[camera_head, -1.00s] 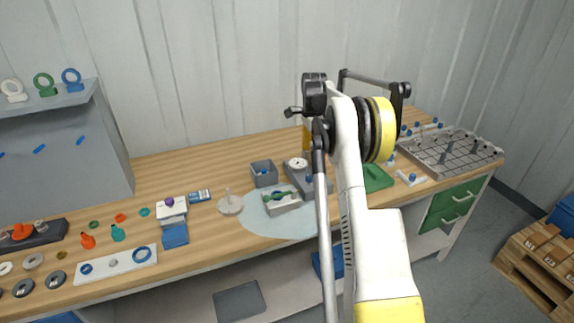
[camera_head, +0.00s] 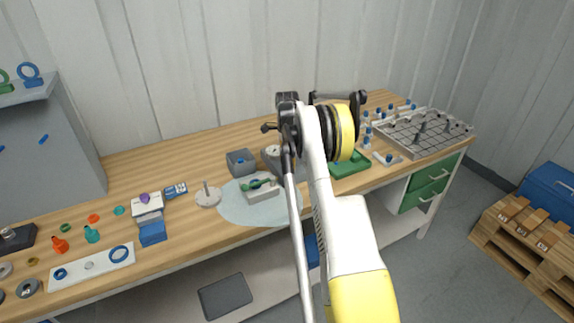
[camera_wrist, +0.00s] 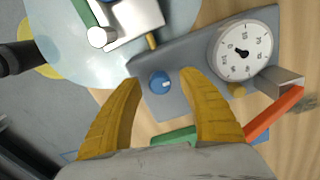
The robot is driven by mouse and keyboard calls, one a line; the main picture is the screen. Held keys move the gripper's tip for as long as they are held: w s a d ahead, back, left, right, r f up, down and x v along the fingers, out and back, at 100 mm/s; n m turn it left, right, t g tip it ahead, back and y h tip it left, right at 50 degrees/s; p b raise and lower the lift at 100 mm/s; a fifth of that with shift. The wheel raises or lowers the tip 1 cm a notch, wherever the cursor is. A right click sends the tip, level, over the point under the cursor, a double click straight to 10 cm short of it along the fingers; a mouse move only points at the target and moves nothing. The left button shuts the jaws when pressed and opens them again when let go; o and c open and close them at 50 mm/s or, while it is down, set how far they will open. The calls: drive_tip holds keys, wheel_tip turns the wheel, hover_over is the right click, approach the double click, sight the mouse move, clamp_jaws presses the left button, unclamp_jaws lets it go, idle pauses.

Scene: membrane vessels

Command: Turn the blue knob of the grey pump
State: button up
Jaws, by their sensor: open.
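The grey pump (camera_wrist: 185,60) lies below my gripper in the wrist view, with a round white dial gauge (camera_wrist: 243,50) on it. Its blue knob (camera_wrist: 160,82) is a small round knob with a pale mark, beside a brass fitting. My gripper (camera_wrist: 165,80) is open, its two yellow fingers spread with the blue knob between their tips in the picture. I cannot tell how far above the knob the tips are.
An orange-red bar (camera_wrist: 274,113) and a green piece (camera_wrist: 174,137) lie close to the fingers. A wire rack (camera_head: 425,135) stands far right.

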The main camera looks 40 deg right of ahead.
clamp_jaws()
drive_tip(key=shift+n, duration=0.3)
drive_tip(key=n, duration=0.3)
drive_tip(key=shift+n, duration=0.3)
drive_tip(key=n, duration=0.4)
drive_tip(key=shift+n, duration=0.3)
drive_tip(key=n, duration=0.4)
drive_tip(key=shift+n, duration=2.5)
